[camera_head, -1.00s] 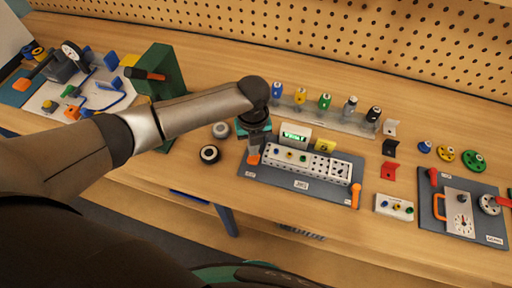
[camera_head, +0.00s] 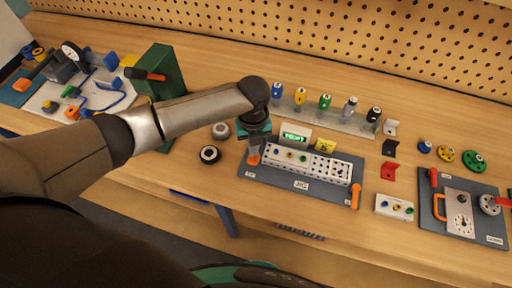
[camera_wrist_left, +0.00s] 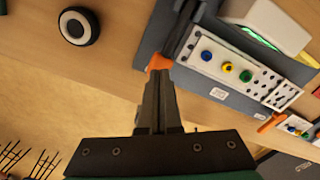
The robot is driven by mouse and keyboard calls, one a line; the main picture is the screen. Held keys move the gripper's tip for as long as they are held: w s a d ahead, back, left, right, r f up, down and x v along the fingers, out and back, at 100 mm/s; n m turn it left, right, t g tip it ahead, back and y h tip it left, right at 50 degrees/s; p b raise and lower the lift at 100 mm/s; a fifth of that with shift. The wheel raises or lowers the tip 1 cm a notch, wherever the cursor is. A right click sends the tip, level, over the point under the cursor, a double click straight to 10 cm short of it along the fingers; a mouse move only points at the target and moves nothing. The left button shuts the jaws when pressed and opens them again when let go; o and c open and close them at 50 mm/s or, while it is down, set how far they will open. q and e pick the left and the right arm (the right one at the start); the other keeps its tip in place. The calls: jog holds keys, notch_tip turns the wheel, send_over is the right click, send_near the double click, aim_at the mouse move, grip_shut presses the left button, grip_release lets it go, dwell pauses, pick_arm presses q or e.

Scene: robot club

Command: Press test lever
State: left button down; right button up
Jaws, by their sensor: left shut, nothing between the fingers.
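My left gripper (camera_head: 255,150) is shut and empty, pointing down at the left end of the jig board (camera_head: 300,182). In the left wrist view its closed fingertips (camera_wrist_left: 158,78) are at an orange lever tip (camera_wrist_left: 159,62), apparently touching it. The orange tip also shows in the head view (camera_head: 253,160). The fingers hide part of the lever. A white block with coloured pegs (camera_head: 290,155) lies on the board, beside a white box with a green-lit display (camera_head: 295,136). A second orange handle (camera_head: 355,196) is at the board's right end. My right gripper is not in view.
Red, black and white brackets (camera_head: 388,171) and another grey board (camera_head: 440,222) lie to the right. A green block (camera_head: 162,70) stands left.

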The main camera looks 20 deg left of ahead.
pick_arm(q)
jog(key=shift+f, duration=0.1)
dwell(0.5)
jog(key=shift+f+b, duration=0.55)
jog(key=shift+f, duration=0.35)
jog(key=shift+f+b, duration=0.75)
jog(key=shift+f, duration=0.3)
jog(key=shift+r, duration=0.1)
jog(key=shift+r+p, duration=1)
jog(key=shift+p, duration=0.2)
